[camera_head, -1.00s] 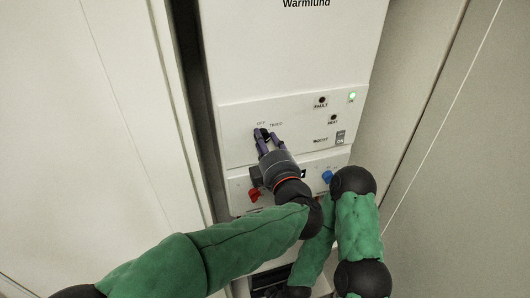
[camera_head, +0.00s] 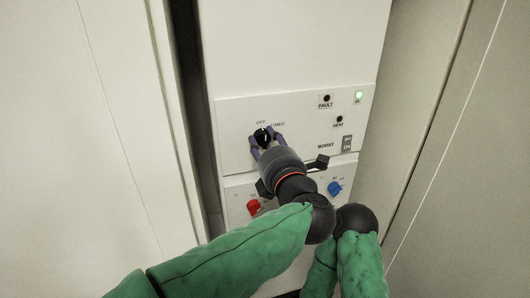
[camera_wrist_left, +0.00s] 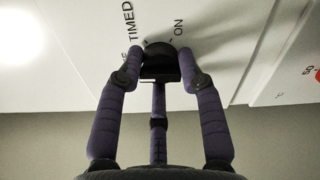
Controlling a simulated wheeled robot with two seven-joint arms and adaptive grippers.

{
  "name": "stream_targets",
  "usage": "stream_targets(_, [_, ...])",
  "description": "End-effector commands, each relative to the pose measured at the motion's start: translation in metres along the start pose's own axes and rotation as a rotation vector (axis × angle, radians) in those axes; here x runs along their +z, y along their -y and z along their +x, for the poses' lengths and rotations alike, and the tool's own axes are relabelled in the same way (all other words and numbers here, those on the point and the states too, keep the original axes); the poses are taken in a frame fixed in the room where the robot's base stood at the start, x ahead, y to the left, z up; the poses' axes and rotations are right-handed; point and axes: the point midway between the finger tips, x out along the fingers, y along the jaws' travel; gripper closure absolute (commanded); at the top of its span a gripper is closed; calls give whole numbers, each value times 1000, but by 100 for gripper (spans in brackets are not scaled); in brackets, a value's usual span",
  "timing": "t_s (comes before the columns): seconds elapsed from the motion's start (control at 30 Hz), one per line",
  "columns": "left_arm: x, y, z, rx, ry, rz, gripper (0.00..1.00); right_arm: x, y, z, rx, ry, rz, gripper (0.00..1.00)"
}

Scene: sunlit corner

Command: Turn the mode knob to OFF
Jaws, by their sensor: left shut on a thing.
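The black mode knob (camera_head: 263,137) is on the white panel of the heater, just below the printed words OFF and TIMED. My left gripper (camera_head: 266,141) has its purple fingers closed around the knob from both sides. In the left wrist view the dark knob (camera_wrist_left: 160,63) sits between the fingertips of the gripper (camera_wrist_left: 162,68), with TIMED and ON printed around it. The fingers partly cover the knob, and I cannot tell exactly where its pointer stands. My right gripper is not in view.
A red knob (camera_head: 253,207) and a blue knob (camera_head: 334,188) are lower on the panel. My right arm is at the lower right.

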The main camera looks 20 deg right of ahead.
Motion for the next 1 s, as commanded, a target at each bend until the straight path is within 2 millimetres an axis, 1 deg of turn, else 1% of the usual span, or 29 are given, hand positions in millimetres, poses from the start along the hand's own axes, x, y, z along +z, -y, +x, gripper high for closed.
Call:
stream_targets(0.03, [1,5,0,-4,5,-20,95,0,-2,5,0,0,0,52])
stream_targets(0.23, [1,3,0,-4,6,-94,95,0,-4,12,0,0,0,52])
stream_targets(0.5, [2,1,0,-4,6,-128,95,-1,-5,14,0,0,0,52])
stream_targets(0.83, [2,0,-1,-2,7,-129,95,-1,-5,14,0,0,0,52])
stream_targets(0.87, [2,0,-1,-2,7,-129,54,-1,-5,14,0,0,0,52])
stream_targets(0.9, [2,0,0,-2,7,-129,43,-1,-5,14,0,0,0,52])
stream_targets(0.93, [2,0,0,-2,6,-129,39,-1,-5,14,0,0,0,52])
stream_targets(1.0, [2,0,0,-1,5,-129,39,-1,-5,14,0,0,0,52])
